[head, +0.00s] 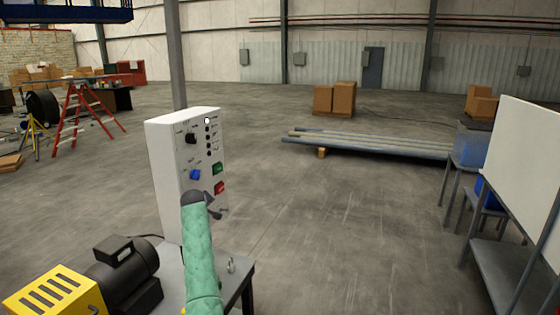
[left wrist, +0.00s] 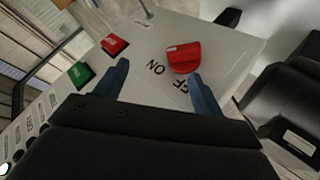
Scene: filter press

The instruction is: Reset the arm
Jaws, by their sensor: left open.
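My left arm (head: 203,260), in a green sleeve, reaches up to the lower part of a white control panel (head: 165,180) in the head view. My left gripper (left wrist: 159,72) is open, its two blue fingers apart and nothing between them. A red rotary knob (left wrist: 184,57) with ON and OFF lettering sits on the panel just beyond the fingertips, closer to the right finger; I cannot tell whether they touch. In the head view my arm hides the knob. My right gripper is in neither view.
A green button (head: 217,168) and a red button (head: 219,187) are on the panel above the gripper. A black motor (head: 125,270) and yellow vented box (head: 55,292) are at lower left. A white board (head: 525,170) stands at right. The floor between is clear.

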